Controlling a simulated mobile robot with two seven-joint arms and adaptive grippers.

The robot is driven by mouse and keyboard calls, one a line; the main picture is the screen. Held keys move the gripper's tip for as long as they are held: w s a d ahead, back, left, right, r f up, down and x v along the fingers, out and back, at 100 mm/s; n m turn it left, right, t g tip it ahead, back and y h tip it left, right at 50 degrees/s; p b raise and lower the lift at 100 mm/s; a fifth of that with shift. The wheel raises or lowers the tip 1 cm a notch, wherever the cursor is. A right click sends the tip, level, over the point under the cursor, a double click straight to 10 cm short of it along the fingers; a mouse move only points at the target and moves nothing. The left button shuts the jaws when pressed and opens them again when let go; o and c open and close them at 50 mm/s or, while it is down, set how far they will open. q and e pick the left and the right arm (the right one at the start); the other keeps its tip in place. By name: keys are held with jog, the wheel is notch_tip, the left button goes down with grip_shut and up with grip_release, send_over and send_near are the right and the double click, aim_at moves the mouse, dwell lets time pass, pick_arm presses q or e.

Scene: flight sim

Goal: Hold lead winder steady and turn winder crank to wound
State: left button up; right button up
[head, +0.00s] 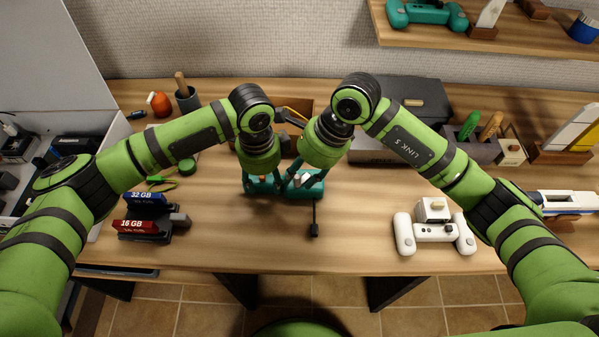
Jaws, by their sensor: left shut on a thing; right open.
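The lead winder (312,190) is a teal body near the middle of the desk, partly hidden by my grippers. A thin black lead with a small plug (314,230) runs from it toward the desk's front edge. My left gripper (263,184) is shut on the left part of the winder. My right gripper (290,184) is open, pointing down at the winder's middle, close to a small pale part (299,181) that may be the crank. I cannot tell whether its fingers touch it. The crank's angle and the wound lead are too small and hidden to tell.
A white game controller (436,233) lies to the right. Red and blue memory boxes (141,227) stand on the left, with a green cable coil (187,167) behind. A wooden tray (290,108) and a dark case (400,95) are at the back. The desk front is clear around the plug.

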jog(key=shift+a+f, duration=0.15)
jog(key=shift+f, duration=0.25)
grip_shut()
jog(key=shift+m, duration=0.3)
jog(key=m, duration=0.1)
jog(key=m+t, duration=0.1)
jog(key=m, duration=0.1)
jog(key=a+m+t, duration=0.1)
jog(key=shift+w+r, duration=0.1)
jog(key=shift+w, duration=0.3)
jog(key=shift+w+a+m+t+h, duration=0.15)
jog(key=shift+m+t+h, duration=0.1)
jog(key=shift+m, duration=0.5)
jog(key=shift+w+d+m+t+h, duration=0.1)
jog(key=shift+w+m+t+h, duration=0.1)
jog(key=shift+m, duration=0.6)
jog(key=shift+w+a+m+t+h, duration=0.1)
jog(key=shift+m+t+h, duration=0.15)
jog(key=shift+m, duration=0.5)
